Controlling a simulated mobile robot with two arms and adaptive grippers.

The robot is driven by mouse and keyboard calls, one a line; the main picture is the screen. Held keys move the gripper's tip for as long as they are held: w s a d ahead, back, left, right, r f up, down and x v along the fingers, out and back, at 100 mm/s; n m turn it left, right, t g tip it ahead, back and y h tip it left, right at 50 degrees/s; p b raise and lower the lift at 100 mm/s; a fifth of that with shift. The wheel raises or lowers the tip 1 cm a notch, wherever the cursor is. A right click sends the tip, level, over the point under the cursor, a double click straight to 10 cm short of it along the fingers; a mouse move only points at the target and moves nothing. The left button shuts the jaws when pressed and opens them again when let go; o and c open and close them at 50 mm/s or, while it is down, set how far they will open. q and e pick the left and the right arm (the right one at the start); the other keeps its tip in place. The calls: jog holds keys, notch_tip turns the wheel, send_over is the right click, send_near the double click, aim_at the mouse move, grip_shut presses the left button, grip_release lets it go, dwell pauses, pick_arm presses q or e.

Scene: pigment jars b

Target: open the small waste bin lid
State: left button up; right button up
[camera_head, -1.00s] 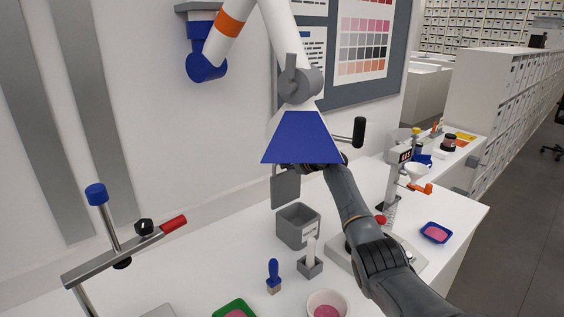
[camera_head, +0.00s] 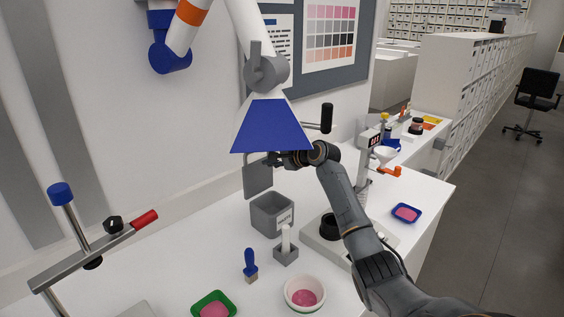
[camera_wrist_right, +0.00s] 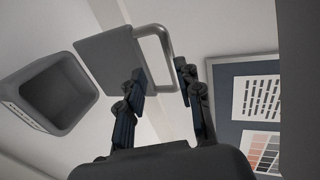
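The small grey waste bin (camera_head: 276,219) stands on the white table, its inside showing from above; it also shows at the left of the right wrist view (camera_wrist_right: 50,93). Its grey lid (camera_head: 258,180) stands raised, near upright, at the bin's back side. In the wrist view the lid (camera_wrist_right: 107,58) carries a grey loop handle (camera_wrist_right: 165,45) on its far edge. My right gripper (camera_wrist_right: 160,72) is open, its fingers spread on either side of the handle area; contact cannot be told. In the head view the right gripper (camera_head: 284,158) is partly hidden by the blue-white hood. My left gripper is not in view.
The blue-white hood (camera_head: 272,127) hangs above the right gripper. A grey holder with a white tool (camera_head: 286,250), a blue brush (camera_head: 250,265), a white bowl (camera_head: 291,304) and a green tray (camera_head: 198,307) stand before the bin. A metal stand (camera_head: 75,268) is at left.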

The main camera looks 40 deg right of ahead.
jog(key=s, duration=0.6)
jog(key=shift+d, duration=0.2)
jog(key=shift+s, duration=0.1)
